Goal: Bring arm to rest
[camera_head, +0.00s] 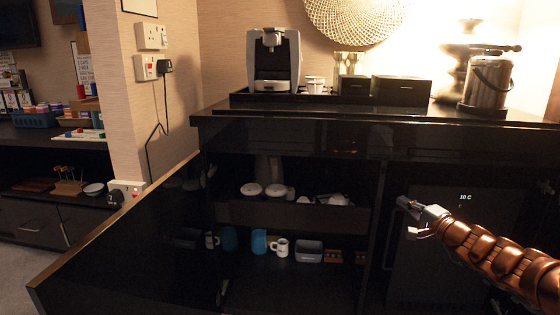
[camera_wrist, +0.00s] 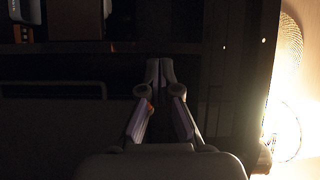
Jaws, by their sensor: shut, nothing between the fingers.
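My gripper (camera_head: 406,218) is at the right in the head view, at the end of my copper-coloured arm (camera_head: 500,258). It is in front of the minibar cabinet, before the dark fridge front (camera_head: 440,260) with its "10 C" display. In the wrist view the fingers of my gripper (camera_wrist: 160,72) come together at their tips. Nothing is held between them. The wrist view is dark, and surfaces beyond the fingers are hard to make out.
An open cabinet door (camera_head: 130,245) swings out at the left. Shelves inside hold cups, a white mug (camera_head: 280,247) and a grey container (camera_head: 308,251). The countertop (camera_head: 370,117) carries a coffee machine (camera_head: 273,62), black boxes (camera_head: 400,91) and an ice bucket (camera_head: 487,84).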

